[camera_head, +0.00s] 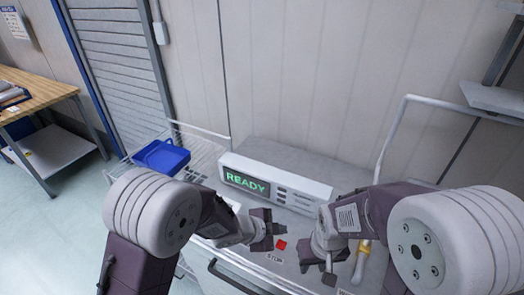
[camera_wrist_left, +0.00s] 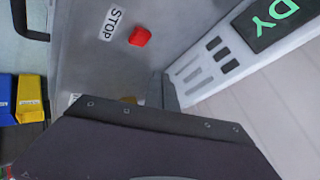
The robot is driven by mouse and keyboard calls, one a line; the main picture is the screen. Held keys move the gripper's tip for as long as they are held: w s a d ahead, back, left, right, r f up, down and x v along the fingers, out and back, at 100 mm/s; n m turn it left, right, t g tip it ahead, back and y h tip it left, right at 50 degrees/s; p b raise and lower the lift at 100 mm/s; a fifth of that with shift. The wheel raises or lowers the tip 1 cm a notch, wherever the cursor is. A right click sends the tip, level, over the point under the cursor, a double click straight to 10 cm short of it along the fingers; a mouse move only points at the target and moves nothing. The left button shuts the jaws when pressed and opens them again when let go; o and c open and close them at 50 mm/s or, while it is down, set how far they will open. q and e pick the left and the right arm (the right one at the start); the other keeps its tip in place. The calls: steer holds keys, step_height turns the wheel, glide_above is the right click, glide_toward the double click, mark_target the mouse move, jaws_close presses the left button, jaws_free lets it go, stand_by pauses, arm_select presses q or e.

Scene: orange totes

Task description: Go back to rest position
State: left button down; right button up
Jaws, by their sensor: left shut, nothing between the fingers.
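My left gripper (camera_head: 268,230) is above the grey worktop, just left of the red button (camera_head: 281,244). It is shut and empty. In the left wrist view its dark body (camera_wrist_left: 140,145) fills the bottom, with the red button (camera_wrist_left: 140,36) and a STOP label (camera_wrist_left: 111,24) beyond it. My right gripper (camera_head: 318,271) is lower and to the right, over the worktop near a yellow-handled tool (camera_head: 361,262). Its finger gap is not clear. No object shows in it.
A white machine with a green READY display (camera_head: 246,183) stands behind the grippers. A blue bin (camera_head: 161,157) sits in a wire rack at left. A wooden bench (camera_head: 40,92) is far left, with open floor before it. A pale pipe frame (camera_head: 392,130) rises at right.

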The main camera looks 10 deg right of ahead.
arm_select(q)
steer(key=w+a+r+n+t+y, duration=0.1)
steer(key=w+a+r+n+t, duration=0.2)
steer(key=w+a+r, duration=0.4)
steer(key=s+a+n+y, duration=0.2)
steer(key=a+n+y, duration=0.4)
steer(key=a, duration=1)
steer(key=s+a+f+n+g, duration=0.3)
steer(key=s+n, duration=0.3)
steer(key=s, duration=0.2)
steer(key=s+a+f+n+g, duration=0.3)
steer(key=s+n, duration=0.3)
steer(key=s, duration=0.3)
steer(key=shift+s+g+y, duration=0.25)
steer(key=shift+g+y, duration=0.05)
steer(key=shift+s, duration=0.1)
